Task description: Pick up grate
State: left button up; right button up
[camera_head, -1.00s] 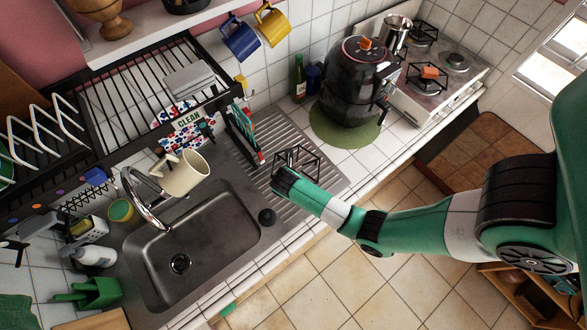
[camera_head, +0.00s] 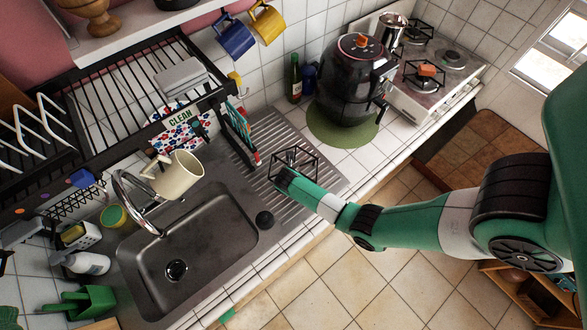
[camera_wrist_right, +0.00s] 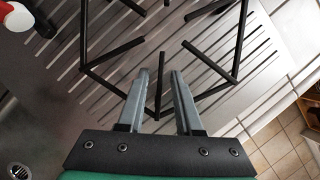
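The grate is a black wire frame with several prongs (camera_head: 296,160) on the ribbed metal drainboard, right of the sink. It also shows in the right wrist view (camera_wrist_right: 239,45), spread across the top. My right gripper (camera_head: 283,172) is at the near side of the grate. In the right wrist view its two grey fingers (camera_wrist_right: 160,72) point at the grate with a narrow gap between them. One thin black grate bar lies between the fingers, and I see space beside it. My left gripper is not in view.
The sink (camera_head: 190,245) with a dark stopper (camera_head: 264,219) lies to the left. A rack holding a colourful board (camera_head: 238,130) stands close behind the grate. A black air fryer (camera_head: 350,85) on a green mat (camera_head: 345,128) stands further right. A cream mug (camera_head: 178,176) is above the sink.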

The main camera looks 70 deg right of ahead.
grip_shut()
dwell(1.2)
